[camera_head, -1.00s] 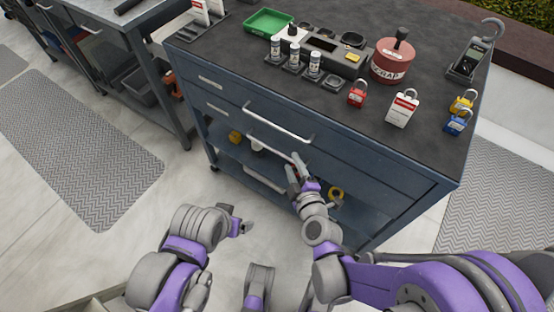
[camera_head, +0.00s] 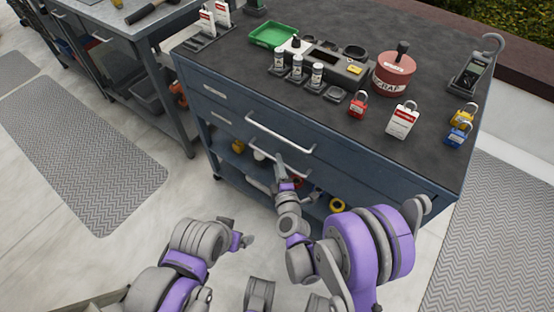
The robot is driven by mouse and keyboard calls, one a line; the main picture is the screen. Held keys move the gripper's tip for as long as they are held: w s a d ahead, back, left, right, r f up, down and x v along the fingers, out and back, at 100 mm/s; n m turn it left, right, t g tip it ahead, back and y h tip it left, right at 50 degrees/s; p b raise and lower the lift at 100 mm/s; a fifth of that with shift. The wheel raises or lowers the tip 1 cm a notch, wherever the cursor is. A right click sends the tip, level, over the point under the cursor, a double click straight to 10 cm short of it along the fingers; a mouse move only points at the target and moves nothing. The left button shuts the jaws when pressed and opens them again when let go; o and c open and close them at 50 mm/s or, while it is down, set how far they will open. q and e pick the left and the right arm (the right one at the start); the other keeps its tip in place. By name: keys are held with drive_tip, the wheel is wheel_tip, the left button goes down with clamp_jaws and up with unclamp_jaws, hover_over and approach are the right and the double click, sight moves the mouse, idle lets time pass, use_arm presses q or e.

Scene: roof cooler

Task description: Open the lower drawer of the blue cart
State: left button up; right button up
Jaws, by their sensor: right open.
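The blue cart (camera_head: 420,174) stands ahead with a dark top and two drawers. The lower drawer (camera_head: 233,126) looks shut, flush below the upper one. Its pale bar handle (camera_head: 255,149) is partly hidden by my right gripper. My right gripper (camera_head: 279,165) is open, with its fingers at the middle of this handle; I cannot tell whether they touch it or straddle it. My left gripper (camera_head: 246,240) is low in front of the cart, away from the drawers; its jaw opening is too small to tell.
The upper drawer handle (camera_head: 280,134) sticks out just above. An open shelf below holds a yellow roll (camera_head: 337,205) and other items. The top carries a green tray (camera_head: 272,34), a red scrap can (camera_head: 394,72) and padlocks. A grey workbench (camera_head: 160,35) stands left.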

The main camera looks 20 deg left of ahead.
drive_tip(key=shift+x, duration=1.15)
clamp_jaws()
idle(0.6)
